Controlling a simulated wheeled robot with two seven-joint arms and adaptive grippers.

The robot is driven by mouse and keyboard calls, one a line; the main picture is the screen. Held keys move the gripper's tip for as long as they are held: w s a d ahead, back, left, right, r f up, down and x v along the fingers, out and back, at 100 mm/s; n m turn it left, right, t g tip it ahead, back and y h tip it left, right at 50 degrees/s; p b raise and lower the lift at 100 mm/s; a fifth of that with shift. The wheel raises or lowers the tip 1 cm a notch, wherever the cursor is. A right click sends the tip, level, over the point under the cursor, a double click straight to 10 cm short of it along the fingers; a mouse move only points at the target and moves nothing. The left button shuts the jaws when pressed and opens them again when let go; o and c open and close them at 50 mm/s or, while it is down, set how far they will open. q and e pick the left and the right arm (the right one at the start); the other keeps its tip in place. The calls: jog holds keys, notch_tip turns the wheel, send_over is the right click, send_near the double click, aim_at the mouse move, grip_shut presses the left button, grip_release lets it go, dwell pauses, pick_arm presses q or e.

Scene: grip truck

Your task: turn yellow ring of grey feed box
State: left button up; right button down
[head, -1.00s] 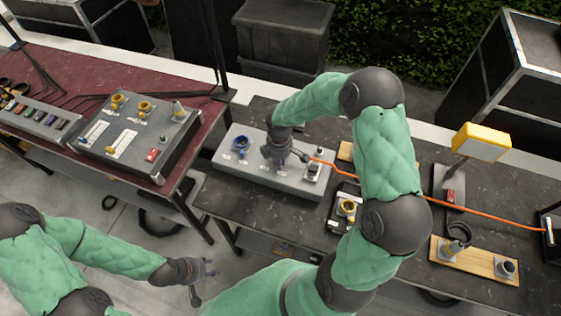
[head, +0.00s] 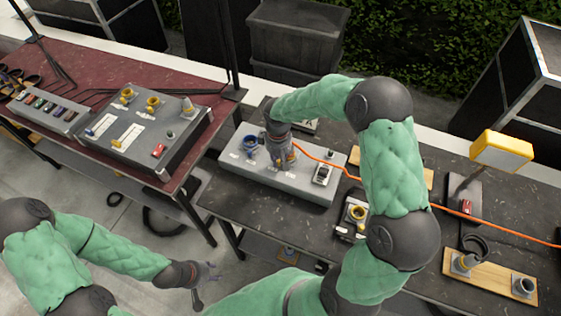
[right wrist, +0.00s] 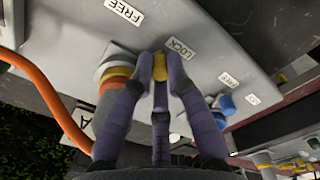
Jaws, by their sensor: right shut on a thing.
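The grey feed box (head: 265,178) lies on the dark table in the head view, and its grey top (right wrist: 215,45) fills much of the right wrist view. My right gripper (head: 283,162) is over the box. In the right wrist view its fingers are shut on a yellow part of the yellow ring (right wrist: 160,67), beside the LOCK label. A plug with yellow and orange bands (right wrist: 114,80) stands to the left, partly behind a finger. The FREE label (right wrist: 123,12) is further up. My left gripper (head: 205,277) is open and empty, away from the box.
A blue ring (head: 250,143) sits on the box to the left of my right gripper. An orange cable (head: 335,166) runs right across the table. A black device with a yellow ring (head: 354,215) and a wooden board (head: 480,282) with fittings stand to the right.

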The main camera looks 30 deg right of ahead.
jog(key=shift+w+m, duration=0.2)
jog(key=shift+m, duration=0.2)
jog(key=c, duration=1.2)
grip_release()
jog(key=shift+r, duration=0.1)
notch_tip(320, 180, up, 12)
jog(key=shift+f, duration=0.1)
